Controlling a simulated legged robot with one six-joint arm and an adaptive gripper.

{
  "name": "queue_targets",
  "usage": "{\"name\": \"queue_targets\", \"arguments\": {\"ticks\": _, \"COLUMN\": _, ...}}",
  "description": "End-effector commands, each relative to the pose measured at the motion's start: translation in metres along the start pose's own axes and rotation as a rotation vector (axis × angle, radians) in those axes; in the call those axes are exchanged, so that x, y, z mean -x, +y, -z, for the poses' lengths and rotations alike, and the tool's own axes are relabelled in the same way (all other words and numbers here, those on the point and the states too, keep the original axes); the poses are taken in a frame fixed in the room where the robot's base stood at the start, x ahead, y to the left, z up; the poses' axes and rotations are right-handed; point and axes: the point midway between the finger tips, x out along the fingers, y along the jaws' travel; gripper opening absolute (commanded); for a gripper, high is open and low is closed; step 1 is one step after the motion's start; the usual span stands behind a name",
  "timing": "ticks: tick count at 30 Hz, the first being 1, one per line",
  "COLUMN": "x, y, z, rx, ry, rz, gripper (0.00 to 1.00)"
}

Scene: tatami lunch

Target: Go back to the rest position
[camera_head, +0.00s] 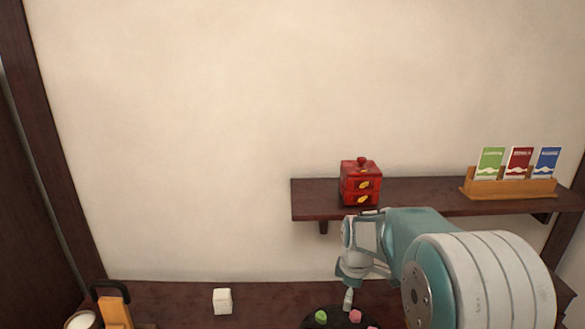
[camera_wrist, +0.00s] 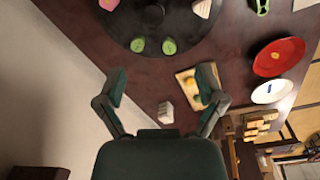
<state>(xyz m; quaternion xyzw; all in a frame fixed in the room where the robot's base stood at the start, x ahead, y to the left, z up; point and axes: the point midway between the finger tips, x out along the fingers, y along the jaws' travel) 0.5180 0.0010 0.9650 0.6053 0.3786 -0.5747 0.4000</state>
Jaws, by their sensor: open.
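My gripper (camera_wrist: 163,84) is open in the wrist view, its two dark fingers spread wide with nothing held between them. A small white block (camera_wrist: 166,112) shows beyond and between the fingers in the wrist view. It stands on the dark table left of my gripper in the head view (camera_head: 222,301).
The black tray (camera_wrist: 183,40) bears green and pink pieces. A red plate (camera_wrist: 278,57), a white dish (camera_wrist: 270,92) and a wooden board (camera_wrist: 185,80) lie nearby. A wall shelf (camera_head: 420,203) behind my arm carries a red box (camera_head: 360,184) and a card holder (camera_head: 508,187).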

Motion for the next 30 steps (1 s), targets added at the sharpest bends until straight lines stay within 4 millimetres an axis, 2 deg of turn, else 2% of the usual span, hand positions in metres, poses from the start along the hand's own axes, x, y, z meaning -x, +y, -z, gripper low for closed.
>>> {"name": "queue_targets", "arguments": {"ticks": 1, "x": 0.015, "y": -0.007, "z": -0.003, "rx": -0.039, "ry": 0.009, "rz": -0.019, "gripper": 0.88}}
{"name": "queue_targets", "arguments": {"ticks": 6, "x": 0.054, "y": -0.032, "z": -0.014, "rx": -0.186, "ry": 0.036, "rz": -0.066, "gripper": 0.88}}
{"name": "queue_targets", "arguments": {"ticks": 15, "x": 0.107, "y": -0.083, "z": -0.036, "rx": -0.442, "ry": 0.101, "rz": -0.139, "gripper": 0.88}}
{"name": "queue_targets", "arguments": {"ticks": 24, "x": 0.141, "y": -0.139, "z": -0.06, "rx": -0.694, "ry": 0.187, "rz": -0.199, "gripper": 0.88}}
{"name": "queue_targets", "arguments": {"ticks": 30, "x": 0.153, "y": -0.177, "z": -0.077, "rx": -0.862, "ry": 0.255, "rz": -0.228, "gripper": 0.88}}
